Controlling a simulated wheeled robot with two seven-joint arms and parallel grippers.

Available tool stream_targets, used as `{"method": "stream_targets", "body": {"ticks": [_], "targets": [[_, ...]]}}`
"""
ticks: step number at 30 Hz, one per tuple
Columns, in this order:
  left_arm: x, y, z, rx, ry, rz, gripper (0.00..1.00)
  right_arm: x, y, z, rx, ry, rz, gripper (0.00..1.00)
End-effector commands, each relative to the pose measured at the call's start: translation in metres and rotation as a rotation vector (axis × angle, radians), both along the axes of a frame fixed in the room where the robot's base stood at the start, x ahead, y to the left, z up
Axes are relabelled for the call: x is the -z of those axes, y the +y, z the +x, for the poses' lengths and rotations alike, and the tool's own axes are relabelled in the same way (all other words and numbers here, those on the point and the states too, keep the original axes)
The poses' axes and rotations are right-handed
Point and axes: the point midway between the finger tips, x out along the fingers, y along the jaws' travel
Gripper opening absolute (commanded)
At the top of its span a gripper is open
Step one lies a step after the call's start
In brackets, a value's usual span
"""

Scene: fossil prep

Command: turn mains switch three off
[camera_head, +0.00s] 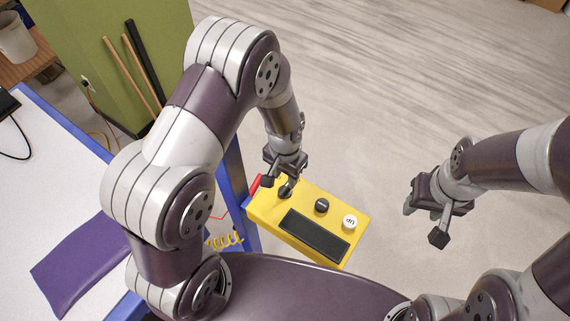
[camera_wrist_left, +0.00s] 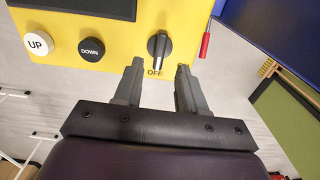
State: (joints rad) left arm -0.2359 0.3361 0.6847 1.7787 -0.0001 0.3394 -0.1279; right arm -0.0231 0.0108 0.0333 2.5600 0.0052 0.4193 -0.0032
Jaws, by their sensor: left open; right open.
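A yellow control box (camera_head: 262,213) hangs in front of me, with a dark rotary knob (camera_wrist_left: 158,45) near one end. The word OFF is printed beside the knob, on the side nearest my left gripper. The knob's grip bar lies roughly in line with that word; I cannot tell which end is its pointer. No number three is legible. My left gripper (camera_head: 277,184) is open at the knob's end of the box. In the left wrist view its fingers (camera_wrist_left: 160,70) stand apart just short of the knob, either side of OFF. My right gripper (camera_head: 424,222) is open and empty, right of the box.
The box also has a black DOWN button (camera_head: 321,205), a white UP button (camera_head: 349,222) and a dark panel (camera_head: 314,235). A red piece (camera_wrist_left: 205,46) is at the box's edge near the knob. A blue-edged table (camera_head: 60,180) with a purple cloth (camera_head: 80,262) stands left.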

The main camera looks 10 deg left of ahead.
Motion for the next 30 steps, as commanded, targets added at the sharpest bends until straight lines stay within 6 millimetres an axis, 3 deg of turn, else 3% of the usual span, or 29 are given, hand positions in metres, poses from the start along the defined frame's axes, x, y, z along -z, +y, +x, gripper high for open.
{"method": "stream_targets", "body": {"ticks": [6,10,30], "targets": [[-0.051,0.0,0.0,0.0,-0.005,-0.001,0.4,0.014,0.0,0.0,0.0,0.0,0.0,0.47],[-0.067,0.0,0.0,0.0,-0.002,-0.001,0.4,0.016,0.0,0.0,0.0,0.0,0.0,0.47],[-0.072,0.0,-0.001,0.0,0.0,0.0,0.4,0.015,0.0,0.0,0.0,0.0,0.0,0.47]]}}
